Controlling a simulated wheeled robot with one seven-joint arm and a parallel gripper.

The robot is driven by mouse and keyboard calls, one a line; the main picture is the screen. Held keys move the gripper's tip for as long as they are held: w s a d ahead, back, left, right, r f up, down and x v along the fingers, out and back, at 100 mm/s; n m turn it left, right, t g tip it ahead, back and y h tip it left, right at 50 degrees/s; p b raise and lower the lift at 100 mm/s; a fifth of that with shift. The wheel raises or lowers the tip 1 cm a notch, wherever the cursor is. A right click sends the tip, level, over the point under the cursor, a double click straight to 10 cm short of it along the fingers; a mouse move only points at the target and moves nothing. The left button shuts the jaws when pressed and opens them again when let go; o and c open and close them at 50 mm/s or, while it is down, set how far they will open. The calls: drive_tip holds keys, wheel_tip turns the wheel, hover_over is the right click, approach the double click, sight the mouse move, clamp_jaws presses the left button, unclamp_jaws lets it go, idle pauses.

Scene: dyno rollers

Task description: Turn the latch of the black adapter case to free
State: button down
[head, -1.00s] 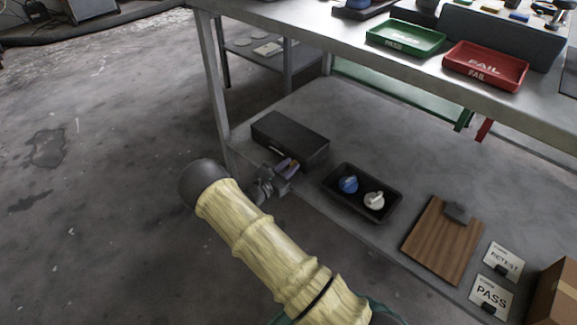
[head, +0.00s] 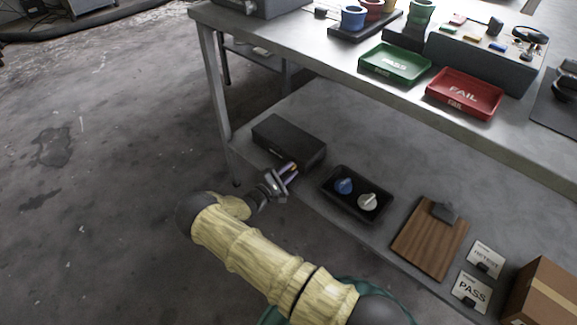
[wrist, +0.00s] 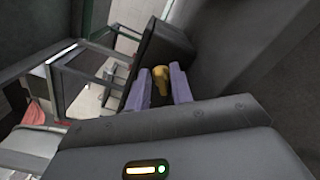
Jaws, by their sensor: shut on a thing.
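The black adapter case (head: 288,138) sits on the lower shelf, near its left end. My gripper (head: 291,170) is at the case's front right corner, with its purple fingers pointing toward it. In the wrist view, a brass-yellow latch (wrist: 160,76) stands between the two fingers, and my gripper (wrist: 160,86) is shut on it. The dark case (wrist: 166,46) shows just beyond the fingers. How far the latch is turned cannot be told from these views.
A black tray (head: 327,202) with a blue and a white knob lies right of the case. A wooden clipboard (head: 428,240), sign cards and a cardboard box (head: 540,296) are further right. The tabletop (head: 300,50) overhangs the shelf, and a table leg (head: 211,85) stands left.

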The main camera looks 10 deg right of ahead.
drive_tip(key=m+p, duration=0.2)
drive_tip(key=m, duration=0.1)
drive_tip(key=shift+s+m+p, duration=0.15)
drive_tip(key=shift+m+p, duration=0.15)
drive_tip(key=shift+m, duration=0.1)
drive_tip(key=shift+f+m+p, duration=0.2)
drive_tip(key=shift+m+p, duration=0.3)
drive_tip(key=shift+m, duration=0.45)
drive_tip(key=shift+f+m+p, duration=0.15)
drive_tip(key=shift+m+p, duration=0.35)
drive_tip(key=shift+m, duration=0.45)
drive_tip(key=c, duration=1.5)
unclamp_jaws()
drive_tip(key=shift+c, duration=0.2)
